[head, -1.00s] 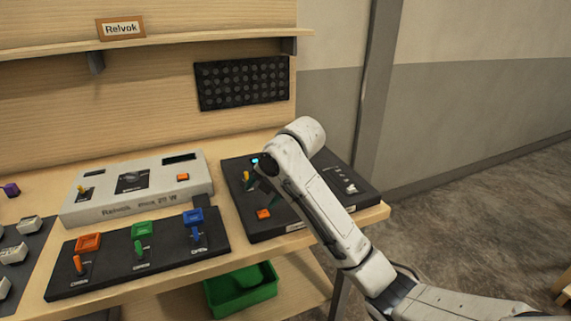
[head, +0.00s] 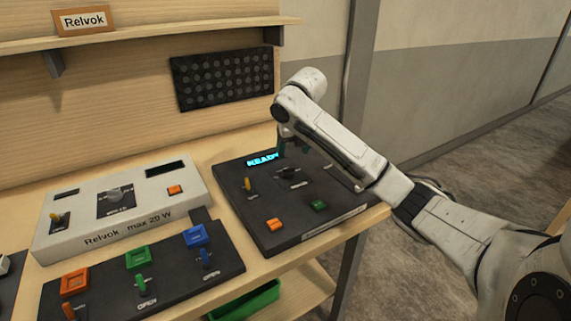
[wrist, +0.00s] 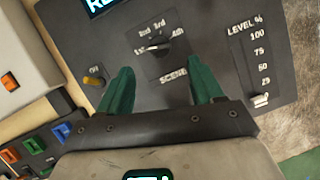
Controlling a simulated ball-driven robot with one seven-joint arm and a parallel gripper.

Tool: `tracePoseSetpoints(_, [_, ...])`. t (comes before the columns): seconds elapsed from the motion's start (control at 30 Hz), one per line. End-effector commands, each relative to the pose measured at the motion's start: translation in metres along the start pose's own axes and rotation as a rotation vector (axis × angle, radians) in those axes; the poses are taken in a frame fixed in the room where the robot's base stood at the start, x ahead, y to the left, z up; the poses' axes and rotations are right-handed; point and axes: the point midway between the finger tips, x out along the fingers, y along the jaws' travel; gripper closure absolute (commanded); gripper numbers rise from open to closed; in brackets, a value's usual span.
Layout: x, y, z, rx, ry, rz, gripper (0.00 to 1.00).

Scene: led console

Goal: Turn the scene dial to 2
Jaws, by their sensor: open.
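The scene dial (wrist: 159,45) is a dark round knob on the black console (wrist: 210,25), with several small position labels around it and SCENE printed below. Its pointer seems to face left, towards the lowest left label, but the marks are too small to be sure. The dial also shows in the head view (head: 287,172). My gripper (wrist: 160,68) is open, its two green fingers apart, with the dial between and beyond them in the wrist view. In the head view my gripper (head: 292,148) is above the console near the dial, not visibly touching it.
Beside the dial are a yellow toggle (wrist: 94,79) and a level slider (wrist: 261,100). An orange button (head: 274,224) and a green button (head: 318,205) sit nearer the console's front. A lit display (head: 262,159) is behind. A grey Relvok box (head: 120,208) stands left.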

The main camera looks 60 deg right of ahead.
Motion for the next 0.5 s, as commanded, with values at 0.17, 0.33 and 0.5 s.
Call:
tracePoseSetpoints(0.17, [0.034, 0.000, -0.001, 0.002, 0.004, -0.001, 0.34])
tracePoseSetpoints(0.33, [0.062, 0.001, -0.001, 0.001, 0.002, -0.001, 0.34])
tracePoseSetpoints(0.5, [0.080, 0.001, 0.000, 0.002, 0.001, 0.000, 0.34])
